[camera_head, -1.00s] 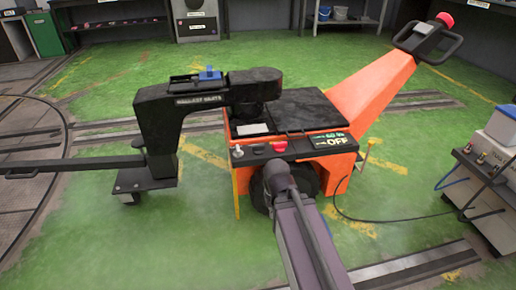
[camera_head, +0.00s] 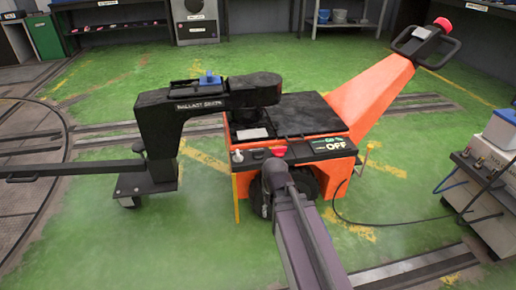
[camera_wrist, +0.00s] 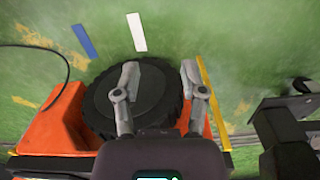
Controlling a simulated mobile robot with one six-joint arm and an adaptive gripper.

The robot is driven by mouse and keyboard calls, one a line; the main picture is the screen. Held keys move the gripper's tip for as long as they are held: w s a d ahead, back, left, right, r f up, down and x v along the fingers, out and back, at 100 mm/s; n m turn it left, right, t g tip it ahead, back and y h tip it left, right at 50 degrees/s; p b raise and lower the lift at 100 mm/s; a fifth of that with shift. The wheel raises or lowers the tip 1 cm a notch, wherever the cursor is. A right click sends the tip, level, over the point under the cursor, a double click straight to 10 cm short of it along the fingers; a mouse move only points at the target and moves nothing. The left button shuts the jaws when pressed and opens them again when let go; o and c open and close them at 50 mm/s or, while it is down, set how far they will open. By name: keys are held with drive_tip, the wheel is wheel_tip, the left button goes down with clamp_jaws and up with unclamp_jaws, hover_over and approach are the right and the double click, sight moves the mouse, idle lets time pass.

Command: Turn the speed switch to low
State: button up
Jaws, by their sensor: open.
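The control panel (camera_head: 295,155) is on the near edge of an orange machine (camera_head: 375,90). It carries a small pale lever (camera_head: 238,156), a dark knob (camera_head: 258,154), a red button (camera_head: 279,151) and a display (camera_head: 328,145) reading OFF. Which control is the speed switch, and its setting, I cannot tell. My gripper is just below the panel, beside the machine's black wheel; my arm partly hides it in the head view. In the wrist view my gripper (camera_wrist: 158,80) is open and empty, its two fingers apart in front of the wheel (camera_wrist: 93,105).
A black ballast arm (camera_head: 160,115) on a wheeled foot stands left of the panel. A yellow bar (camera_head: 237,198) hangs at the machine's left corner. A cable (camera_head: 385,217) runs right to a grey cart (camera_head: 487,170). Green floor in front is clear.

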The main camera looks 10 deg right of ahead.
drive_tip(key=w+r+m+p, duration=0.9)
drive_tip(key=w+r+p, duration=0.3)
drive_tip(key=w, duration=0.2)
wheel_tip(320, 180, up, 9)
drive_tip(key=m+p, duration=0.8)
hover_over(258, 150)
drive_tip(key=shift+f, duration=0.1)
drive_tip(key=shift+f, duration=0.15)
wheel_tip(258, 150, down, 14)
drive_tip(key=b, duration=1.4)
drive_tip(key=shift+r, duration=0.25)
clamp_jaws()
